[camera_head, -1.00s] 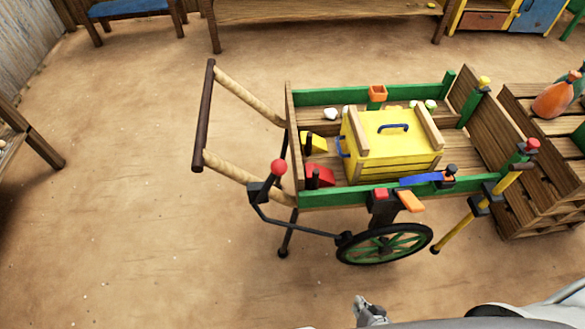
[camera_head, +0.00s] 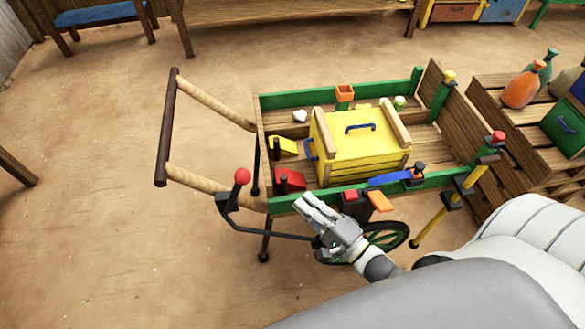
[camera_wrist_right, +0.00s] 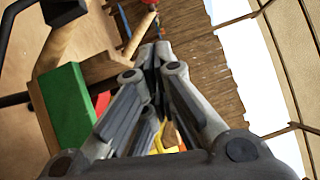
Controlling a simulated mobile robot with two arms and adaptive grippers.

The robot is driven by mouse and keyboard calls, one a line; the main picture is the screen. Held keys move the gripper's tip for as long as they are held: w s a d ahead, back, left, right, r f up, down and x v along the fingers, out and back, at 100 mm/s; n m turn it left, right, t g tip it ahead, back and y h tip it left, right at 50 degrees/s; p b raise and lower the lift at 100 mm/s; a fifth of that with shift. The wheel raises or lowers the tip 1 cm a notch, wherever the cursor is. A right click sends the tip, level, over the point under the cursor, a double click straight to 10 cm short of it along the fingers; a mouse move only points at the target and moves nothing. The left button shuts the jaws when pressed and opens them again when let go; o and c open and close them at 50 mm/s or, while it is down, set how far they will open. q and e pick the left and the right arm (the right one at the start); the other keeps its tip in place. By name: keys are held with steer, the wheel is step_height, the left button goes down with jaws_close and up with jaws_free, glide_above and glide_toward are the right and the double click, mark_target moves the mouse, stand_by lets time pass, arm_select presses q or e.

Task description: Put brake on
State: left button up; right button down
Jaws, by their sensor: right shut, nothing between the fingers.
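The brake lever (camera_head: 235,192) is a dark rod with a red ball knob (camera_head: 242,176), at the near left corner of the wooden cart (camera_head: 275,97) in the head view. A dark linkage (camera_head: 270,233) runs from its foot toward the green-spoked wheel (camera_head: 388,238). My right gripper (camera_head: 305,200) is shut and empty, in front of the cart's near green side rail, to the right of the knob and apart from it. It partly hides the wheel. In the right wrist view the shut fingers (camera_wrist_right: 155,52) point at the cart's boards. My left gripper is not in view.
A yellow crate (camera_head: 365,152), a red wedge (camera_head: 290,180) and a yellow wedge (camera_head: 283,146) are in the cart. A yellow post (camera_head: 437,218) stands at its near right. Shelving with bottles (camera_head: 521,88) is at right. The floor left of the lever is clear.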

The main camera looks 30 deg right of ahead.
steer(key=s+a+p+x, duration=0.1)
steer(key=a+x, duration=0.1)
steer(key=x, duration=0.9)
steer(key=shift+w+a+r, duration=0.15)
steer(key=shift+w+a, duration=0.1)
steer(key=shift+a, duration=0.2)
steer(key=shift+p, duration=0.4)
